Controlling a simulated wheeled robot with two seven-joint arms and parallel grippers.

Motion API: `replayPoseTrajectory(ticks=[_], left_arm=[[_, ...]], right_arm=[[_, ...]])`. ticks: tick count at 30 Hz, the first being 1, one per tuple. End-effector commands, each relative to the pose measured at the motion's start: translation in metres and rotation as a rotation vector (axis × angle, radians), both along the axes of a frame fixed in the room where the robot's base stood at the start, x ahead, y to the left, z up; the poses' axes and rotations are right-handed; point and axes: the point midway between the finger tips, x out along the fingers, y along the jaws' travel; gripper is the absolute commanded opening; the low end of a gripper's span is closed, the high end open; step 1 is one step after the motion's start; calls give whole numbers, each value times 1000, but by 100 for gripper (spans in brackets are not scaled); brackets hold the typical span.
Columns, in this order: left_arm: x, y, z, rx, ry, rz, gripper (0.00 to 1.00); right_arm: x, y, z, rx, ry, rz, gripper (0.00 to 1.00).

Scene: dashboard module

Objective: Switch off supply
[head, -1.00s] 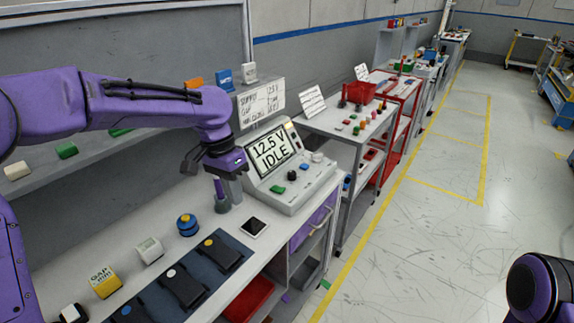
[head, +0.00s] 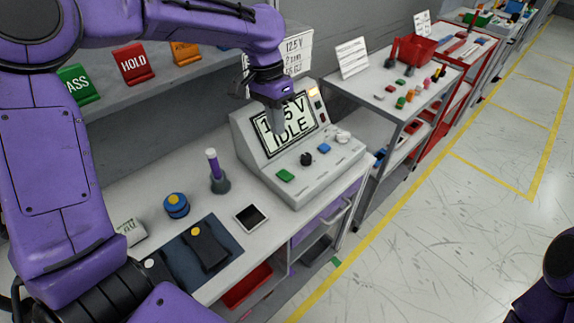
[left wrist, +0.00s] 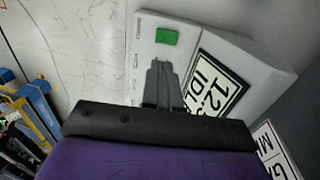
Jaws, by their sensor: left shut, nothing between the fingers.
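The supply (head: 322,188) is a light grey console on the bench with a tilted display (head: 297,128) reading 12.5 V IDLE, partly covered by my gripper. Its sloping panel has a green button (head: 285,175), a black knob (head: 306,159), a blue button (head: 324,147) and a white knob (head: 343,137). My left gripper (head: 277,130) is shut and empty, pointing down in front of the display, above the panel. My right gripper is out of view.
A purple-handled tool in a holder (head: 217,180), a blue round button with a yellow top (head: 176,205) and a dark-screened pad (head: 251,217) stand left of the supply. A shelf (head: 150,90) runs behind. A cart with a red bin (head: 414,49) stands to the right.

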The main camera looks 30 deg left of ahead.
Motion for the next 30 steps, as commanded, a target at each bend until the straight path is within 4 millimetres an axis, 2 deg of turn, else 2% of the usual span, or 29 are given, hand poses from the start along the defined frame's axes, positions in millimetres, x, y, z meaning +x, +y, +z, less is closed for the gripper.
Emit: replayPoseTrajectory(ticks=[5,15,21,25,30], left_arm=[[-1,-3,-16,1,6,0,0],[-5,-16,-86,-1,7,0,0],[-8,-22,-121,1,5,-1,0],[-8,-24,-134,1,2,0,0],[-8,-25,-138,2,-1,-1,0]], right_arm=[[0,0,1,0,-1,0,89],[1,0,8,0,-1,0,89],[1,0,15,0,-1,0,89],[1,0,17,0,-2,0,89],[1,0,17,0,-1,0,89]])
